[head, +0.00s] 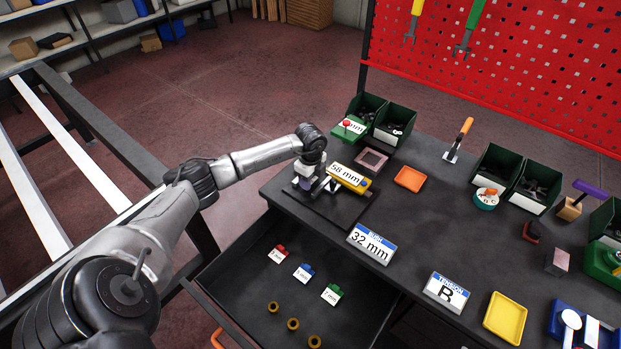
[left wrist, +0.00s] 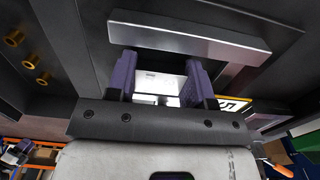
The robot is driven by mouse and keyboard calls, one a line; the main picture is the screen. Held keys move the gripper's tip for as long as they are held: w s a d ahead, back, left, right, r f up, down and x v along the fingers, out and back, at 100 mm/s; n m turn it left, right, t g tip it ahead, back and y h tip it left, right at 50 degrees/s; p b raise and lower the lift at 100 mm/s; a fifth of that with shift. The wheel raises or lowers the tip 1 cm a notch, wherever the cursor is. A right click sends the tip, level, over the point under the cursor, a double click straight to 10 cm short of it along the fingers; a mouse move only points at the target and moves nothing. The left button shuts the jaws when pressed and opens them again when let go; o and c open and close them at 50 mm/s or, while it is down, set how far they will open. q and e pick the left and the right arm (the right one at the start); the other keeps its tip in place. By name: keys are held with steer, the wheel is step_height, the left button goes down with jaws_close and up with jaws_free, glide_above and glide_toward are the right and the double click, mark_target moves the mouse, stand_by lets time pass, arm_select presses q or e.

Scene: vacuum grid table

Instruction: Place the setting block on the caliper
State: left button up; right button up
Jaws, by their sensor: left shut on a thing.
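The caliper, with silver bars and a yellow "58 mm" readout (head: 348,178), lies on a dark plate (head: 334,214) at the table's near left corner. My left gripper (head: 308,184) is down at its left part. In the left wrist view the purple fingers (left wrist: 158,74) are shut on a silver metal piece (left wrist: 160,83) beside a long silver bar (left wrist: 190,36); it looks like part of the caliper. Red (head: 279,252), blue (head: 304,272) and green (head: 331,292) blocks with mm labels lie in the open drawer, apart from the gripper. The right gripper is out of view.
Brass rings (head: 292,323) lie in the drawer (head: 252,284). A "32 mm" card (head: 371,243) and a "B" card (head: 447,292) stand along the front edge. Green bins (head: 395,122), an orange tray (head: 408,178) and a yellow tray (head: 505,318) occupy the table.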

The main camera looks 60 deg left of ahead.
arm_select(q)
steer(key=o, duration=1.1)
steer(key=shift+f, duration=0.1)
